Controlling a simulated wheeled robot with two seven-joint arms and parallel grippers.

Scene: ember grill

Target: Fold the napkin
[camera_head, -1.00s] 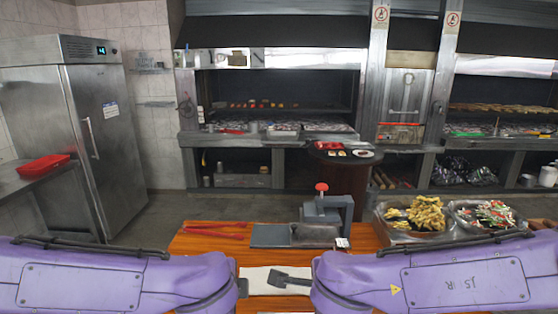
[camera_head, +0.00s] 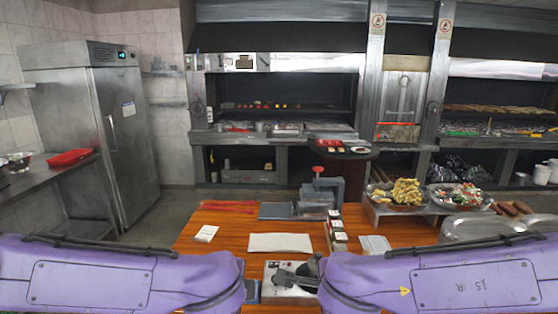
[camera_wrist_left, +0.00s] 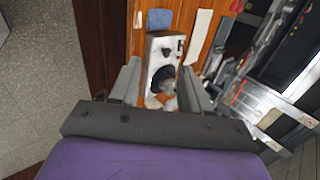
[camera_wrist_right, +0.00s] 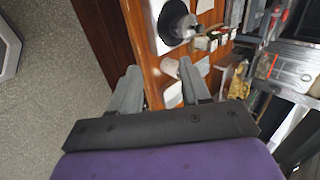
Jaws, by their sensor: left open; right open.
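The napkin (camera_head: 280,242) is a flat whitish rectangle lying on the wooden table (camera_head: 225,230), beyond both grippers. In the left wrist view it seems to be the pale strip (camera_wrist_left: 200,35) ahead and to the right of the fingertips. My left gripper (camera_wrist_left: 160,68) is open, its fingers straddling the view of a metal box (camera_wrist_left: 155,50) with a black round part. My right gripper (camera_wrist_right: 159,66) is open and empty near the table edge. Neither gripper touches the napkin. My arms hide part of the near table.
The metal box (camera_head: 275,291) stands between my grippers and the napkin. Small containers (camera_head: 338,232) line its right side. Red tongs (camera_head: 228,207) and a press (camera_head: 320,190) lie behind. A white card (camera_head: 206,233) is at left, food trays (camera_head: 400,195) at right.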

